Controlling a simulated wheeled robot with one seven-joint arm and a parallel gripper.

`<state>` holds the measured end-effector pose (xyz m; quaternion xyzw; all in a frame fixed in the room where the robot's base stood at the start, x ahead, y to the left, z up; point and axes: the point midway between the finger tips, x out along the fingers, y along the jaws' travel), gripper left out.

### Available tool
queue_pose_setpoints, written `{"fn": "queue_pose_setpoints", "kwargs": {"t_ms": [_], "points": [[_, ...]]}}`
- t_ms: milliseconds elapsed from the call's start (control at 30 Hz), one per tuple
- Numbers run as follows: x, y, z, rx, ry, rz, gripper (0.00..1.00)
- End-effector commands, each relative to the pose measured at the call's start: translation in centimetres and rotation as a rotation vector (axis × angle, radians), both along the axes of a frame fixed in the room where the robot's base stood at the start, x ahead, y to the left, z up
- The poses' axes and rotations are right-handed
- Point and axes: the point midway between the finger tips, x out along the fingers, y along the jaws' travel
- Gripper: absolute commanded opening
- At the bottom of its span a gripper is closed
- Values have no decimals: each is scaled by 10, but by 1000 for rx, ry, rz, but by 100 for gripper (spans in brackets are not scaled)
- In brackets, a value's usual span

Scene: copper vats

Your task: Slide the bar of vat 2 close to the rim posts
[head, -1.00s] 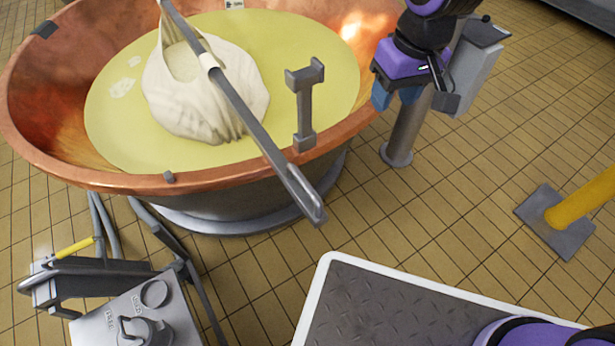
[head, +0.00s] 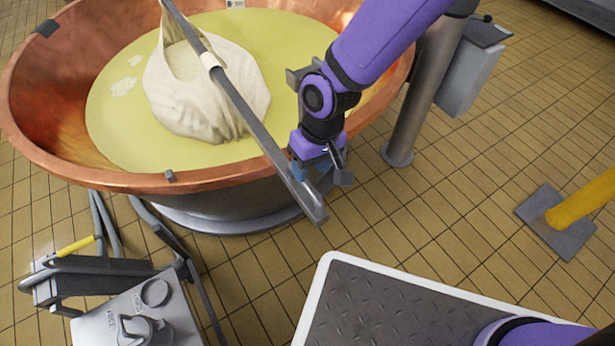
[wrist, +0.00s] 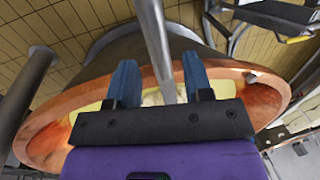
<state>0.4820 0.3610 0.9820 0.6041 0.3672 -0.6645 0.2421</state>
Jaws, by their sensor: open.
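A copper vat (head: 60,170) holds yellow liquid and a white cloth bundle (head: 195,95). A long grey bar (head: 250,120) runs across the vat from the far side, through the top of the bundle, and its near end sticks out past the front rim. My gripper (head: 318,172) is at the bar's near part, by the front rim. In the wrist view the two blue fingers (wrist: 159,85) are open with the bar (wrist: 154,40) passing between them, apart from both. My arm hides most of the grey rim post (head: 297,78).
A grey column with a box (head: 465,80) stands right of the vat. A yellow post (head: 585,195) stands on the right floor. A metal unit with hoses (head: 130,305) is at the lower left. A white-edged dark platform (head: 390,305) is in front. Open tiled floor lies between.

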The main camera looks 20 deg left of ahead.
Motion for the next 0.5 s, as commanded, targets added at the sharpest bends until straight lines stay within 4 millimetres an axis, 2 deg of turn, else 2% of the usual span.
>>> {"fn": "queue_pose_setpoints", "kwargs": {"t_ms": [33,200,500], "points": [[-2,1,-9,-3,2,2,46],[-5,4,-29,-2,1,0,46],[-6,5,-41,0,0,0,46]]}}
